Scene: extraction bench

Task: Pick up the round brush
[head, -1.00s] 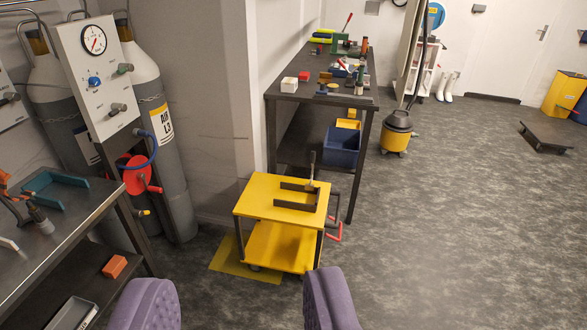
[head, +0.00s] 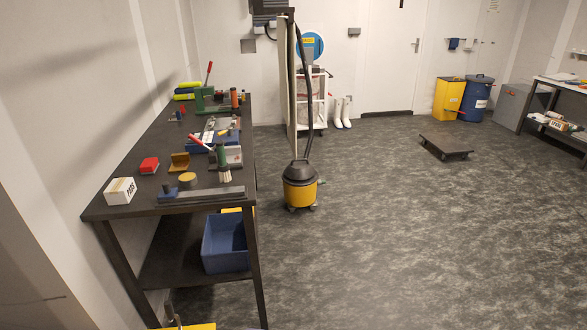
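What looks like the round brush (head: 223,160), with a green body and pale bristles, is on the dark workbench (head: 120,209), near its right edge. It is among small tools, behind a long grey metal bar. My gripper's fingers do not show clearly in the head view, and nothing is seen held. The bench is some way ahead and to the left.
A white box (head: 119,191), a red block (head: 149,165) and a blue tray (head: 210,143) share the benchtop. A blue bin (head: 225,243) sits on the lower shelf. A yellow vacuum (head: 300,187) stands right of the bench. A low dark trolley (head: 445,147) is farther right; open floor lies between.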

